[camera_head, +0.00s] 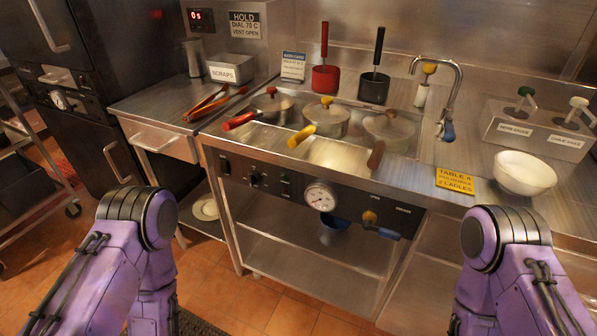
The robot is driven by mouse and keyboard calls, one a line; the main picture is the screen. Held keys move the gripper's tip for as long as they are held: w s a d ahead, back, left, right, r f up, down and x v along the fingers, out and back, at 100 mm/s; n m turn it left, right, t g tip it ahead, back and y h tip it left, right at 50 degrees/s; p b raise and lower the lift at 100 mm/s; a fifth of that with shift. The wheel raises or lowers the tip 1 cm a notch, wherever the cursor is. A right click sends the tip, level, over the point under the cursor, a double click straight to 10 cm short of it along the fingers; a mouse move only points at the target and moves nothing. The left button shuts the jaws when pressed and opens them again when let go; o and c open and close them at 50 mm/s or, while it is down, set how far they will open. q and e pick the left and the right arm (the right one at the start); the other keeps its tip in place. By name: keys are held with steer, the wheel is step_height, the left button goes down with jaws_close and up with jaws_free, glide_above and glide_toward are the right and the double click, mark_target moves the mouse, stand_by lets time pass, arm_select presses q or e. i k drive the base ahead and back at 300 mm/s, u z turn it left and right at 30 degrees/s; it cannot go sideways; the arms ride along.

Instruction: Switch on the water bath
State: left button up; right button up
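The water bath is a steel unit in the middle of the counter, with lidded pots (326,118) set in its top. A dark control panel (345,207) runs along its front. On the panel, from left to right, are a small dark switch (224,166), a black knob (254,179), another small control (285,188), a round white gauge (320,197) and a yellow-and-blue valve handle (370,218). The switch position is too small to read. Both my purple arms show at the lower left and lower right, apart from the panel; neither gripper is in view.
Red-handled tongs (208,104) lie on the left counter near the scraps container (231,68). A tap (449,90) stands behind right, with a white bowl (524,173) and sauce pumps (525,102) beyond. Pot handles stick out over the front rim. Space before the panel is clear.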

mark_target(224, 168)
steer(key=u, duration=0.6)
steer(key=k, duration=0.65)
steer(key=u, duration=0.45)
steer(key=i, duration=1.2)
steer(key=z, duration=1.05)
